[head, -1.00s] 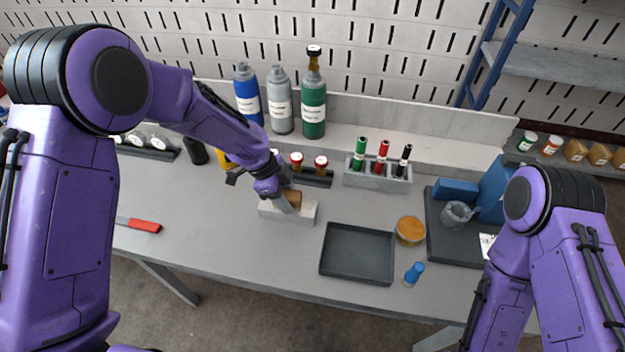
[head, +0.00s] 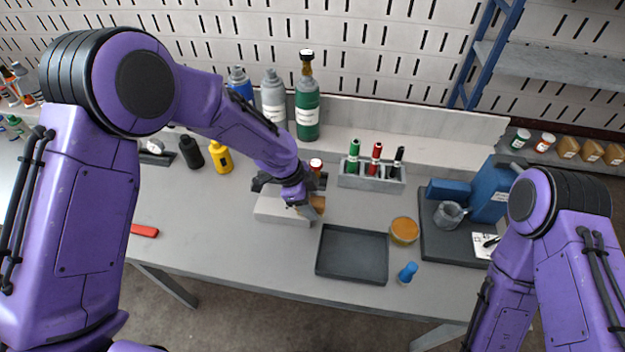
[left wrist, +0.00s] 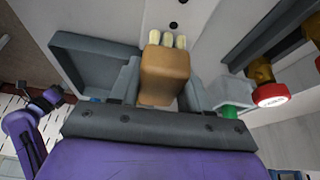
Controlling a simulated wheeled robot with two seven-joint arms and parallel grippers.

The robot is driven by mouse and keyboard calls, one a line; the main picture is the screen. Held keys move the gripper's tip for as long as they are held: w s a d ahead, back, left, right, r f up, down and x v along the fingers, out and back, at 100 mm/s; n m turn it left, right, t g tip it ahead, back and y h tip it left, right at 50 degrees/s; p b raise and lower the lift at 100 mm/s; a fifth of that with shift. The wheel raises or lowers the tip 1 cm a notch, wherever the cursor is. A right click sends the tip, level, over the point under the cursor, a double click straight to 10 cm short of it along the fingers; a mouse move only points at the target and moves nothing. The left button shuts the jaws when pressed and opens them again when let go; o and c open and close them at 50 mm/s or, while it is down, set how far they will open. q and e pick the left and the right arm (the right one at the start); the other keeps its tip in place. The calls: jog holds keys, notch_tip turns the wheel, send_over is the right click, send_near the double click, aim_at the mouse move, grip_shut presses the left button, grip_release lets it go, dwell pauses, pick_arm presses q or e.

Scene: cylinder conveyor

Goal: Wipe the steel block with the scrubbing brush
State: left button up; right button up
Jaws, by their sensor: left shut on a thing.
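The steel block (head: 275,210) is a pale grey slab lying on the bench, left of the dark tray. My left gripper (head: 305,203) is over its right end and shut on the scrubbing brush (head: 318,204), which has a brown body. In the left wrist view the brush (left wrist: 164,75) sits between the two fingers, its pale bristle tufts pointing to the top of the picture. The tufts are close to a pale surface with dark round holes; I cannot tell whether they touch it. The gripper hides part of the block.
An empty dark tray (head: 352,254) is just right of the block. An orange-topped round tin (head: 404,231) and a blue object (head: 408,272) stand beyond it. A marker holder (head: 371,177) and bottles (head: 307,108) stand behind.

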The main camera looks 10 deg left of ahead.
pick_arm(q)
notch_tip(320, 180, up, 4)
jog(key=shift+a+f+p, duration=0.1)
jog(key=shift+p, duration=0.9)
notch_tip(320, 180, up, 4)
jog(key=p, duration=0.3)
jog(key=shift+f, duration=0.1)
